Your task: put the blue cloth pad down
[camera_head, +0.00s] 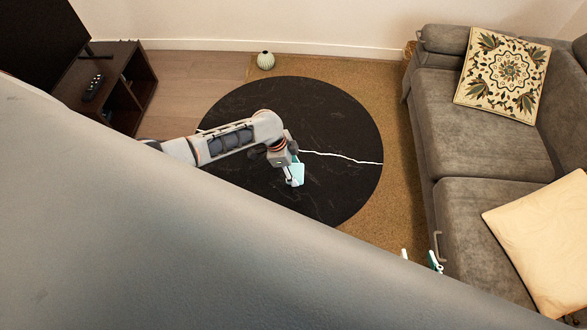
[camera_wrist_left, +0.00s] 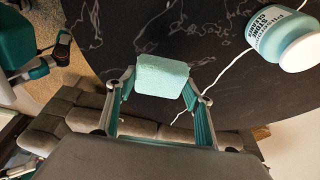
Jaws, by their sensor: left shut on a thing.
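The blue cloth pad (camera_wrist_left: 162,75) is a small pale blue-green block with rounded corners. My left gripper (camera_wrist_left: 160,88) is shut on it, one finger at each side. In the head view my left gripper (camera_head: 293,172) holds the pad (camera_head: 298,172) over the middle of the round black table (camera_head: 335,115). I cannot tell whether the pad touches the tabletop. My right gripper (camera_head: 421,258) shows only its fingertips near the sofa's front edge, apart with nothing seen between them; the rest is hidden behind a large grey surface.
A pale blue-green jar with a white lid (camera_wrist_left: 283,40) is beside the pad in the left wrist view. A white line crosses the tabletop. The grey sofa (camera_head: 480,130) is to the right, a dark cabinet (camera_head: 135,85) to the left, a small vase (camera_head: 265,60) beyond the table.

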